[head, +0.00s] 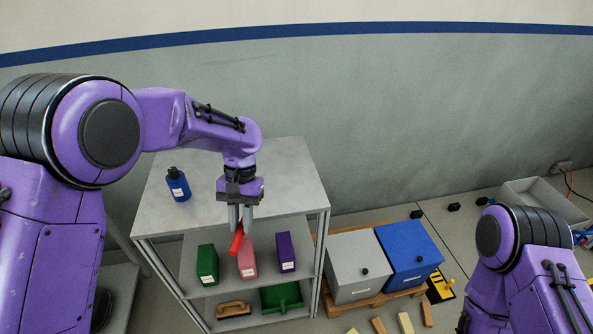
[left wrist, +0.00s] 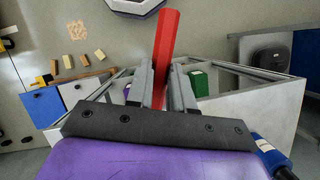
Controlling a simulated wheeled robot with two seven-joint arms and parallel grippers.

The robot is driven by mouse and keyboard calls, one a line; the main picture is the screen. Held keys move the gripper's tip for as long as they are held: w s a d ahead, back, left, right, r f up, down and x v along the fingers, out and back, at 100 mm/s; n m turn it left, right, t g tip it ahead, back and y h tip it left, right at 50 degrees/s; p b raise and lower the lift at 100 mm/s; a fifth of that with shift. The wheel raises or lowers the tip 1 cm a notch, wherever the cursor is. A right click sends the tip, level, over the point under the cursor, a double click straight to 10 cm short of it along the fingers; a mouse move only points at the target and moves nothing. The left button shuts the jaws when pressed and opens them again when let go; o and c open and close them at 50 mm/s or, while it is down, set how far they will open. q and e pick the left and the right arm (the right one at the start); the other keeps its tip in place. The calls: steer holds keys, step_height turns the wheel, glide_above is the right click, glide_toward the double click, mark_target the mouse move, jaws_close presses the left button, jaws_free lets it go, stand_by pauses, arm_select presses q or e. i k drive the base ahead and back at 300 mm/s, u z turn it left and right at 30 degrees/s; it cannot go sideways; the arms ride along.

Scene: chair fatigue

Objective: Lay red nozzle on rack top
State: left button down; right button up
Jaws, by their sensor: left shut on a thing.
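My left gripper (head: 241,226) points down at the front edge of the grey rack top (head: 290,185). It is shut on the red nozzle (head: 236,243), which hangs tilted below the fingertips. In the left wrist view the red nozzle (left wrist: 167,42) sticks out from between the fingers (left wrist: 160,85). The rack top (left wrist: 235,110) shows there behind the fingers. In the head view the nozzle overlaps the opening under the front edge; its exact height against the top is hard to tell. My right gripper is out of view; only part of my right arm shows.
A blue bottle (head: 178,185) stands on the rack top at left; the rest of the top looks bare. Green (head: 207,264), pink (head: 247,262) and purple (head: 286,252) boxes stand on the shelf below. Grey (head: 350,267) and blue (head: 408,250) bins stand right of the rack.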

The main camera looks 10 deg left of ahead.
mark_target(292, 179)
steer(key=z, duration=0.2)
steer(key=i, duration=1)
